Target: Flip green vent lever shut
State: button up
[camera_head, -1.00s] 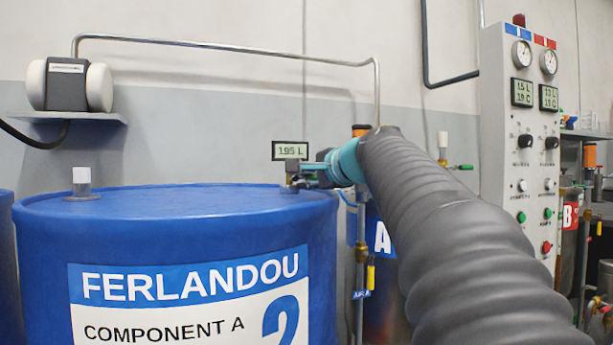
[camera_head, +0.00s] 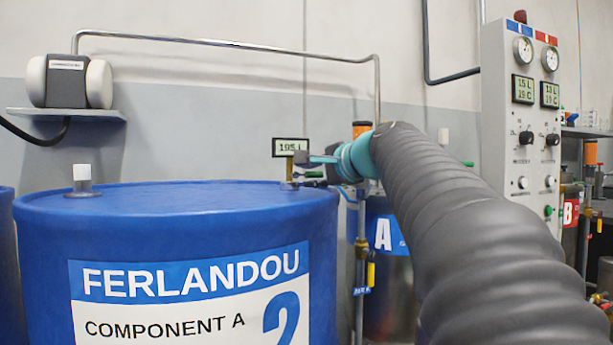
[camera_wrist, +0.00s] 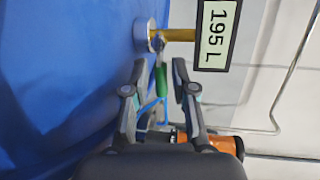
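The green lever (camera_wrist: 161,80) sits on a small valve by the brass pipe (camera_wrist: 178,35) at the blue drum's edge. In the wrist view it points down the picture, toward my gripper. My gripper (camera_wrist: 158,68) is open, with one finger on each side of the lever; I cannot tell whether either touches it. In the head view my gripper (camera_head: 302,159) is at the drum's right rim, and a bit of green lever (camera_head: 314,174) shows just below it. My arm and fingers hide part of the valve.
The blue drum (camera_head: 180,230) fills the lower left. A 195 L display (camera_head: 290,147) is close behind my gripper. An orange-topped part (camera_head: 362,129) and thin pipes stand beside my wrist. A control panel (camera_head: 520,110) is at the right.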

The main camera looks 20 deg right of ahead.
jog(key=v, duration=0.9)
jog(key=shift+s, duration=0.3)
